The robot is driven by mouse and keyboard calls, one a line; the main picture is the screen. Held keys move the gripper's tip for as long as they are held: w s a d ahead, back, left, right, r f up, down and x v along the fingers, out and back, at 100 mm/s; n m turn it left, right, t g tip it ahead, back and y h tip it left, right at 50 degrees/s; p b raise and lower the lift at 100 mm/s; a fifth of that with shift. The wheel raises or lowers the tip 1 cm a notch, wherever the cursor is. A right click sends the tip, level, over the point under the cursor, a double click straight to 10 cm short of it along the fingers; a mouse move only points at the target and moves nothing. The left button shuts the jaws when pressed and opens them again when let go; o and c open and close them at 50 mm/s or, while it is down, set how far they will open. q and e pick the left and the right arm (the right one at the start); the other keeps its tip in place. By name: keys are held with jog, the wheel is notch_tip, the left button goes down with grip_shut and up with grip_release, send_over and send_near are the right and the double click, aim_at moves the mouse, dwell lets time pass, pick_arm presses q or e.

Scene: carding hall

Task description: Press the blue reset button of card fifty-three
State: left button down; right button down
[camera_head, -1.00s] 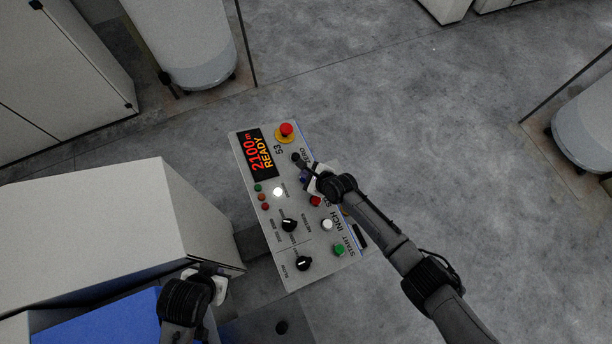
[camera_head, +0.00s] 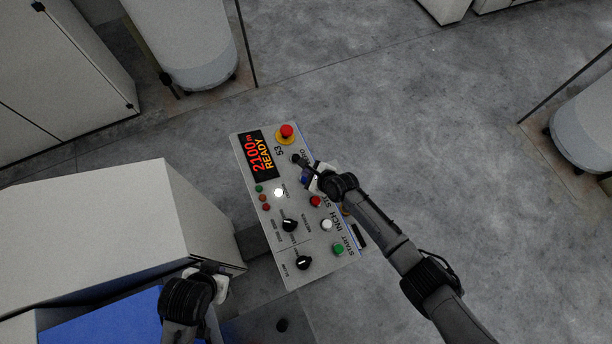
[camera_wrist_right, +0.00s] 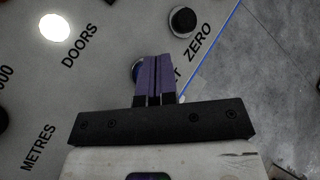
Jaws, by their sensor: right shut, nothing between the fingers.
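The control panel (camera_head: 285,240) numbered 53 has a lit display reading 2100 m and READY. The blue button (camera_head: 304,181) shows at the edge of my right gripper (camera_head: 306,174) in the head view. In the right wrist view a sliver of the blue button (camera_wrist_right: 136,69) shows beside my shut purple fingers (camera_wrist_right: 153,75), which hide the rest of it and much of its label. The fingers are empty and over the button; I cannot tell if they touch it. My left gripper (camera_head: 215,280) is at the lower left, its fingers unclear.
Nearby on the panel are a black ZERO button (camera_wrist_right: 183,21), a red emergency stop (camera_head: 287,131), a red button (camera_head: 315,201), a white button (camera_head: 326,225), a green START button (camera_head: 338,249) and black knobs (camera_head: 289,225). A pale cabinet (camera_head: 90,215) stands left.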

jog(key=shift+d+r+p, duration=0.1)
jog(key=shift+r+p, duration=0.55)
jog(key=r+p, duration=0.2)
jog(key=d+r+p, duration=0.1)
jog(key=shift+w+r, duration=0.25)
jog(key=shift+r, duration=0.05)
dwell(0.6)
